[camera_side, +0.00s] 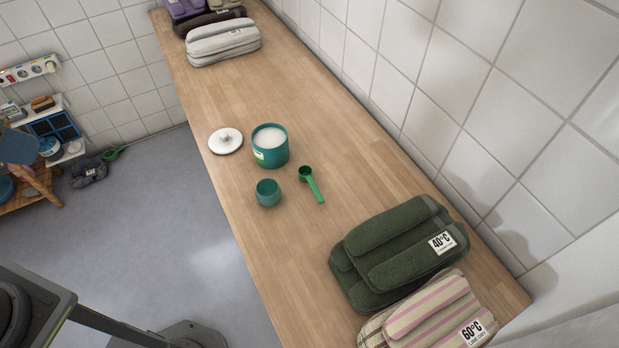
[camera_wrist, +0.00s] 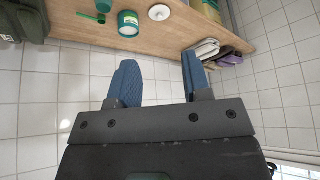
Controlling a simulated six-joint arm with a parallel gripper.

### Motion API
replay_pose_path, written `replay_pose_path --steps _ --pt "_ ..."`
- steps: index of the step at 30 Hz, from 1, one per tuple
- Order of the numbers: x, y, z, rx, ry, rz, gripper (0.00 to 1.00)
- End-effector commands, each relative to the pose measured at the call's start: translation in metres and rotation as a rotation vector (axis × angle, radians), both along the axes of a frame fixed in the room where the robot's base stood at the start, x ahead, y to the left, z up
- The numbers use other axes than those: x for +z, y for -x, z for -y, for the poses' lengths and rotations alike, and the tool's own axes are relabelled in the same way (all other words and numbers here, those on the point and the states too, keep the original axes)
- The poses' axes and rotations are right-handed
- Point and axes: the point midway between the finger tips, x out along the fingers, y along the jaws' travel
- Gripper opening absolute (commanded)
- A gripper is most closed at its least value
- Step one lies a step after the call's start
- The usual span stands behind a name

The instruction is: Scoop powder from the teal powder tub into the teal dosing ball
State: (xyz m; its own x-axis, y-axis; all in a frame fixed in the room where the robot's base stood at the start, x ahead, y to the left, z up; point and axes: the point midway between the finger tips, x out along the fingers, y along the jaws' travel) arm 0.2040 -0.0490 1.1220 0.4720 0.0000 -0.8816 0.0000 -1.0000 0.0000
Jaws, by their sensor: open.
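The teal powder tub (camera_side: 271,152) stands open and upright on the wooden counter, with white powder near its rim. The small teal dosing ball (camera_side: 267,193) sits in front of it, its open top facing up. A green scoop (camera_side: 312,184) lies on the counter to the right of the ball. In the wrist view the tub (camera_wrist: 128,26), the scoop (camera_wrist: 91,17) and part of the ball (camera_wrist: 104,5) show near the top edge. My gripper (camera_wrist: 157,75) is open and empty, with two blue fingers, well apart from these things. Its fingers are not seen in the side view.
A white lid (camera_side: 225,141) lies left of the tub on the counter (camera_side: 215,97). Folded green towels (camera_side: 395,250) and striped towels (camera_side: 430,315) lie at the near end, grey and other towels (camera_side: 223,42) at the far end. A tiled wall runs along the right.

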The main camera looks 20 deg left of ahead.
Motion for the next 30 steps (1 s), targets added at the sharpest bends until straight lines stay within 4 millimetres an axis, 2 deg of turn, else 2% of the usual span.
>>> replay_pose_path --steps 7,11,16,20,26,30 --pt "0.003 -0.004 0.001 0.005 0.006 -0.004 0.45" --pt "0.015 -0.025 0.009 0.03 0.034 -0.034 0.45" --pt "0.034 -0.08 0.032 0.102 0.096 -0.102 0.45" --pt "0.037 -0.125 0.058 0.168 0.138 -0.157 0.45" --pt "0.019 -0.191 0.108 0.272 0.181 -0.241 0.45" --pt "-0.008 -0.231 0.15 0.35 0.2 -0.297 0.45"
